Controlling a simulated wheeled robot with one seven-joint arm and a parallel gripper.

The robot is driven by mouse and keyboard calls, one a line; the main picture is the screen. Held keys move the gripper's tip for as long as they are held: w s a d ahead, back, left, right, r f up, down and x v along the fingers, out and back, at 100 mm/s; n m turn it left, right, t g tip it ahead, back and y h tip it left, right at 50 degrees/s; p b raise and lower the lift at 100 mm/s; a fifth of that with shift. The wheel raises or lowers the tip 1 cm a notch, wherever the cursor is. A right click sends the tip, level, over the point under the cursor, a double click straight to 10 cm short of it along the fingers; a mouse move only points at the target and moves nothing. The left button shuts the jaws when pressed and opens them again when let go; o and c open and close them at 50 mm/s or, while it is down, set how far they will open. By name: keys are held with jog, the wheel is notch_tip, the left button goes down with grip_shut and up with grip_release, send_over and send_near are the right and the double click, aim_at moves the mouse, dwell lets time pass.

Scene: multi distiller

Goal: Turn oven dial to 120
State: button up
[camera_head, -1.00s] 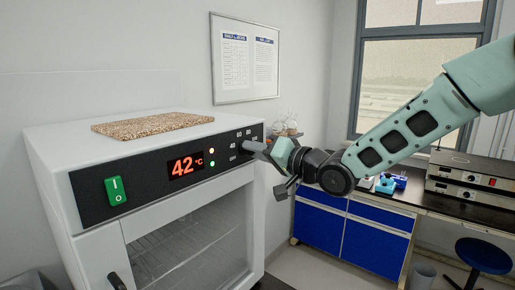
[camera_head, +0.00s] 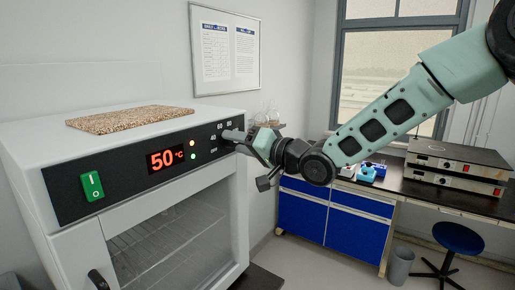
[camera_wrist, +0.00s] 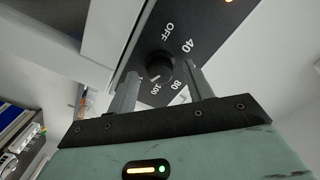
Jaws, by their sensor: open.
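The oven (camera_head: 150,225) stands at the left with a black front panel (camera_head: 125,172). Its red display (camera_head: 165,159) reads 50 °C. The black round dial (camera_wrist: 159,66) shows in the wrist view, ringed by OFF, 40, 80 and 100 markings; some numbers are hidden by my fingers. A pale mark on the dial's lower edge faces roughly the 100 side; its exact setting is unclear. My gripper (camera_wrist: 162,74) is open, one finger on each side of the dial. I cannot tell whether they touch it. In the head view my gripper (camera_head: 230,136) hides the dial.
A green switch (camera_head: 92,187) is on the panel's left, and a speckled board (camera_head: 130,119) lies on the oven top. Glassware (camera_head: 268,113) stands behind my gripper. A bench with blue cabinets (camera_head: 330,220) and a blue stool (camera_head: 458,238) are at the right.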

jog(key=b+v, duration=0.3)
jog(key=v, duration=1.4)
jog(key=shift+b, duration=0.35)
jog(key=shift+f, duration=0.15)
jog(key=s+a+f+n+g+h+b, duration=0.1)
jog(key=s+f+h, duration=0.25)
jog(key=f, duration=0.35)
jog(key=s+f+n+g+h+b, duration=0.1)
jog(key=s+f+g+h, duration=0.15)
jog(key=f+h, duration=0.35)
jog(key=s+d+f+n+g+h+b, duration=0.1)
jog(key=s+f+n+g+h, duration=0.1)
jog(key=s, duration=0.9)
jog(key=s+d+f+n+g+h+b, duration=0.1)
jog(key=s+f+g, duration=0.4)
jog(key=s, duration=0.6)
notch_tip(320, 180, down, 3)
jog(key=shift+d+r+n+h, duration=0.2)
jog(key=shift+d+n+h, duration=0.1)
jog(key=shift+n+h, duration=0.4)
